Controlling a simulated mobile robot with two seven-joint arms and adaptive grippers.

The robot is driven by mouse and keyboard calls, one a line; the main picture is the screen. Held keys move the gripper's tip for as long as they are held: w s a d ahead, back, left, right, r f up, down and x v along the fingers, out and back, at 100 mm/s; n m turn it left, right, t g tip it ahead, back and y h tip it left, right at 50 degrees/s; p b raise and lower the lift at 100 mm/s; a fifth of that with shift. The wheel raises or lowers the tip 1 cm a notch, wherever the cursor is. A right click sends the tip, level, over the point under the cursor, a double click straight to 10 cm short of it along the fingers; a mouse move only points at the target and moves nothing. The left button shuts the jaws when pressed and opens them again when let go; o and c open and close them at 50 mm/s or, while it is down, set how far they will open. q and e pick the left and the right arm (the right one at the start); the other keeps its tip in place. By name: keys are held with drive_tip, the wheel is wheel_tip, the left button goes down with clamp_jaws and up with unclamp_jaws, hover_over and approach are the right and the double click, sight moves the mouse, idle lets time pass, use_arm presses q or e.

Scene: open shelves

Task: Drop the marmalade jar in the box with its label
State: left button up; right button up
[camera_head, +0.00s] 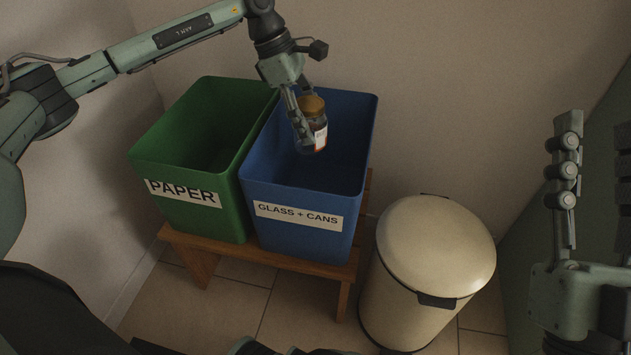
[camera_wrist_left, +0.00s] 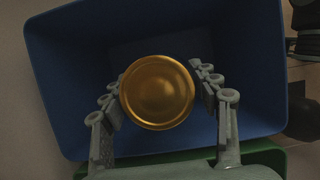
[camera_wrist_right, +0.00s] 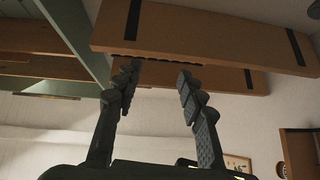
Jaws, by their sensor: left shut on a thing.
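That box is labelled "GLASS + CANS". In the left wrist view the jar's gold lid (camera_wrist_left: 157,92) sits between both fingers, with the blue box's inside around it. My right gripper (camera_wrist_right: 155,95) is open and empty in the right wrist view; it also shows at the right edge of the head view.
A green box (camera_head: 205,225) labelled "PAPER" stands left of the blue one. Both stand on a low wooden bench (camera_head: 255,256). A cream lidded bin (camera_head: 425,275) stands to the right. A wall is close behind the boxes. Wooden boards (camera_wrist_right: 200,35) are above my right gripper.

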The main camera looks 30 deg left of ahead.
use_arm(q)
drive_tip(key=shift+f, duration=0.3)
use_arm(e)
drive_tip(key=shift+s+d+r+t, duration=0.25)
drive_tip(key=shift+s+r+t, duration=0.1)
drive_tip(key=shift+r+t, duration=0.05)
use_arm(q)
drive_tip(key=o, duration=1.4)
drive_tip(key=v, duration=1.2)
